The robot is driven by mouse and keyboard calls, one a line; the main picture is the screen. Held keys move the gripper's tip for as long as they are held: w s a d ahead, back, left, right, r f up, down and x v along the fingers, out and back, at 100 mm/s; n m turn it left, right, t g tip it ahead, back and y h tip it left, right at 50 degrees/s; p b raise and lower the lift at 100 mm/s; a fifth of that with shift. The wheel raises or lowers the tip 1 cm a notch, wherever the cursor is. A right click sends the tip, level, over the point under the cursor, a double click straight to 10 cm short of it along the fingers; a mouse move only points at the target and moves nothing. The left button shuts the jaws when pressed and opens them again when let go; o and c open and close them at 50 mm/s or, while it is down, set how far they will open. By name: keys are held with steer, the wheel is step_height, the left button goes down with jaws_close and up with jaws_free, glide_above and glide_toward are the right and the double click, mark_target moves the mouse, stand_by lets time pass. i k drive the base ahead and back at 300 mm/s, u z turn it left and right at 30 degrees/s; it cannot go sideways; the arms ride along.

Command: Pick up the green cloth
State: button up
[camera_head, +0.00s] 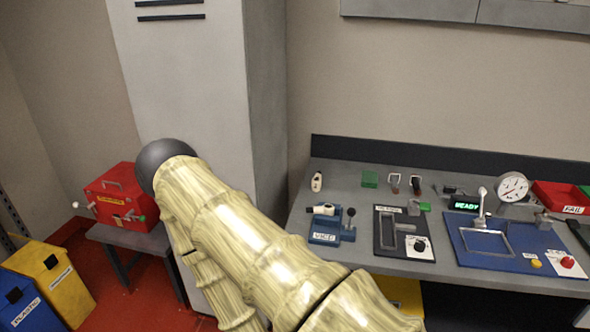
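My arm (250,245) reaches from the bottom of the view up to the left, ending at a dark rounded joint. My gripper is not visible.
A blue vice (325,238), a dark fixture (390,245), a blue panel (490,262), a gauge (512,187) and a red FAIL tray (555,196) crowd the bench. A red box (112,195) sits on a low stand at left. Blue and yellow bins (70,285) stand lower left.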

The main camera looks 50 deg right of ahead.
mark_target(369, 179)
steer(key=u, duration=0.3)
steer(key=k, duration=1.2)
steer(key=z, duration=1.3)
steer(key=i, duration=0.35)
